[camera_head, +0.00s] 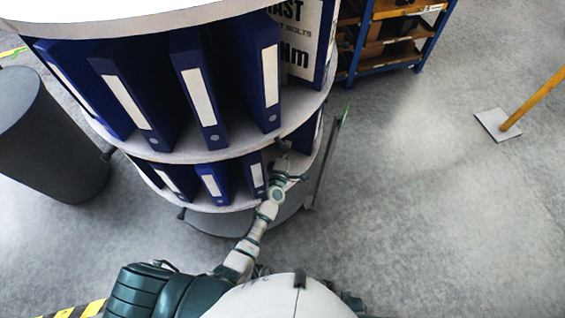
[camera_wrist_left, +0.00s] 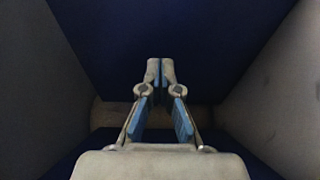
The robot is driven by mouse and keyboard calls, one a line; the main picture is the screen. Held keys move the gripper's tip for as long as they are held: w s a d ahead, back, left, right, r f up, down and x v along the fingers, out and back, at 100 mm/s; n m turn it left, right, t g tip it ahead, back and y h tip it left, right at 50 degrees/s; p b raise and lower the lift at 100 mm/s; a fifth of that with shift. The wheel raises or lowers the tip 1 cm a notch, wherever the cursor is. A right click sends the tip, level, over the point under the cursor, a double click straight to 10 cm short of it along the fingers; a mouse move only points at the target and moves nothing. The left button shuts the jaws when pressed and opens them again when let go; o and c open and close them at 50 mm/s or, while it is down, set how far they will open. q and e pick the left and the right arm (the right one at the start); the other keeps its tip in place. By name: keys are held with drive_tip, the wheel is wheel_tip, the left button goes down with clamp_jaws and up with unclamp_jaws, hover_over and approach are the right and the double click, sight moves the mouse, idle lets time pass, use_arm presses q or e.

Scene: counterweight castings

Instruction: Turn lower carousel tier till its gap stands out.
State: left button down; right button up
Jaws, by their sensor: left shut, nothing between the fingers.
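The round carousel has a white-rimmed upper tier (camera_head: 190,153) and a lower tier (camera_head: 232,205), both carrying blue binders with white labels. Several lower binders (camera_head: 212,183) face me to the left of my left gripper. My left gripper (camera_head: 288,166) reaches to the right front part of the lower tier, just under the upper tier's rim; its exact contact there is hard to see. In the left wrist view its fingertips (camera_wrist_left: 160,66) meet, with nothing between them, before a dark blue surface (camera_wrist_left: 165,35) with grey walls either side. The lower tier's gap cannot be made out clearly. My right gripper is out of view.
A dark grey bin (camera_head: 45,140) stands left of the carousel. A thin upright post (camera_head: 325,160) stands close at its right. A blue shelf rack (camera_head: 390,45) is behind, and a yellow pole on a plate (camera_head: 498,125) is far right.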

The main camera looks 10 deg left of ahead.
use_arm(q)
drive_tip(key=s+d, duration=0.1)
drive_tip(key=s, duration=0.5)
drive_tip(key=s+f+m+g+h, duration=0.2)
drive_tip(key=s+f+m+g, duration=0.3)
drive_tip(key=s+f, duration=0.55)
drive_tip(key=s+f+m+g+h, duration=0.1)
drive_tip(key=s+f+m+g, duration=0.3)
drive_tip(key=s+f+m, duration=0.65)
drive_tip(key=s+a+f+m+g+y, duration=0.1)
drive_tip(key=s+a+f+m+g, duration=0.1)
drive_tip(key=s+a+f, duration=0.3)
drive_tip(key=s+a+f+m+g+y, duration=0.2)
drive_tip(key=s+a+f+g, duration=0.3)
drive_tip(key=s+f, duration=0.5)
drive_tip(key=s, duration=0.3)
drive_tip(key=shift+s, duration=0.35)
